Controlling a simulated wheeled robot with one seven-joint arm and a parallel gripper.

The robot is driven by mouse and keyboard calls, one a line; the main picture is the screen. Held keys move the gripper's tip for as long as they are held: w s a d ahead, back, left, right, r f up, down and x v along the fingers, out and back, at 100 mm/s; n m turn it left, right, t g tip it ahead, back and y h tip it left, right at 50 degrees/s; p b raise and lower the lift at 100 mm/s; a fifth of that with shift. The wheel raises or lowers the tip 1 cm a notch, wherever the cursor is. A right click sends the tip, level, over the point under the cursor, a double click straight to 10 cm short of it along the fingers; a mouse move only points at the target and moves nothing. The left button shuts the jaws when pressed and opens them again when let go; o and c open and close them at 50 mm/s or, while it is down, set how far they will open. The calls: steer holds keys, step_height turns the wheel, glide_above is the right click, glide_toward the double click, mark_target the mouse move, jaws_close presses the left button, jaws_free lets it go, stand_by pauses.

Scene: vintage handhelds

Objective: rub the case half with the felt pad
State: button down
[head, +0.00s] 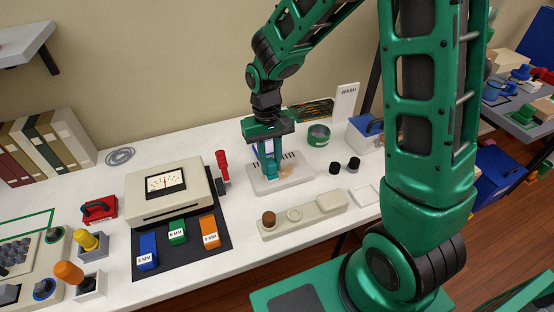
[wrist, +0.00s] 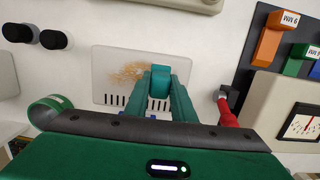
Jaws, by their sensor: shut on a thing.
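The case half (head: 262,187) is a pale grey flat panel with a row of dark slots, lying on the white table in the head view. It also shows in the wrist view (wrist: 105,62), with an orange-brown stain (wrist: 124,74) on its face. My gripper (wrist: 158,88) is over the panel, its green fingers shut on a small teal block, which looks like the felt pad (wrist: 160,77). In the head view my gripper (head: 272,168) points down onto the panel beside the stain. I cannot tell whether the pad touches the panel; its underside is hidden.
A beige tray with a brown knob (head: 269,218) lies in front of the panel. A red-handled tool (head: 222,164) and a meter (head: 168,190) stand to the left. A WASH sign (head: 346,100) is behind.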

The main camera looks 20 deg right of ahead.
steer(key=shift+a, duration=0.9)
steer(key=shift+w, duration=0.1)
steer(key=shift+w, duration=0.25)
steer(key=shift+d, duration=2.75)
steer(key=shift+d+f, duration=0.1)
steer(key=shift+d, duration=1.95)
